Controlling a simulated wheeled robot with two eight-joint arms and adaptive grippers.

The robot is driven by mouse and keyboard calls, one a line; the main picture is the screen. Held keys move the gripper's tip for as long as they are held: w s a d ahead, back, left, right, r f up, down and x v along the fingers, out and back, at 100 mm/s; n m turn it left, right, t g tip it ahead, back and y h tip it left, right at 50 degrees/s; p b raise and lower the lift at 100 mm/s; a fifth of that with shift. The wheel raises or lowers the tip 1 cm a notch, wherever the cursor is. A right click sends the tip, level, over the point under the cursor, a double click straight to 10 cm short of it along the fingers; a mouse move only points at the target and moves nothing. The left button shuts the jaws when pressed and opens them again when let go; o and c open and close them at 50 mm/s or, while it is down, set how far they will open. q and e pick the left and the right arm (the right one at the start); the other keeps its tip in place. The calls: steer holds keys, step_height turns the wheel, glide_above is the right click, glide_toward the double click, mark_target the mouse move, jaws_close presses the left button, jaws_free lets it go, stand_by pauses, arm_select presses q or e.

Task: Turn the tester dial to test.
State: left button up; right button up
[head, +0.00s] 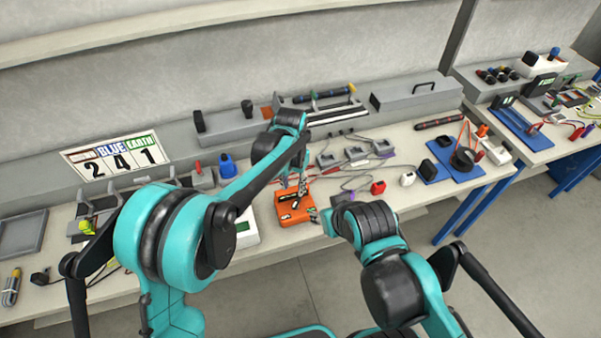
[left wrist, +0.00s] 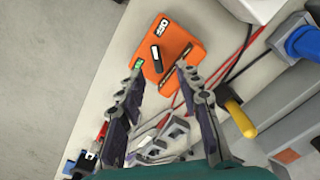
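The orange tester (head: 293,212) lies on the bench near its front edge, below my left gripper (head: 302,187). In the left wrist view the tester (left wrist: 192,45) has a white label at one corner, a small green patch at its edge and a dark slot. Its dial is a black knob (left wrist: 157,60) with a white end, near the middle of the face. My left gripper (left wrist: 159,68) is open, with one fingertip on each side of the dial and gaps visible between. My right gripper (head: 331,220) is near the bench edge, right of the tester; its fingers are too small to judge.
Red and grey cables run beside the tester. A blue board (head: 455,164) lies to the right. The floor in front is clear.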

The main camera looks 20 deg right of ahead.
mark_target(297, 201)
arm_select(q)
steer(key=shift+w+d+f, duration=0.25)
steer(key=shift+d, duration=0.35)
steer(key=shift+f, duration=0.35)
step_height(297, 201, down, 7)
steer(key=shift+s+b, duration=0.15)
steer(key=shift+b, duration=0.8)
jaws_close()
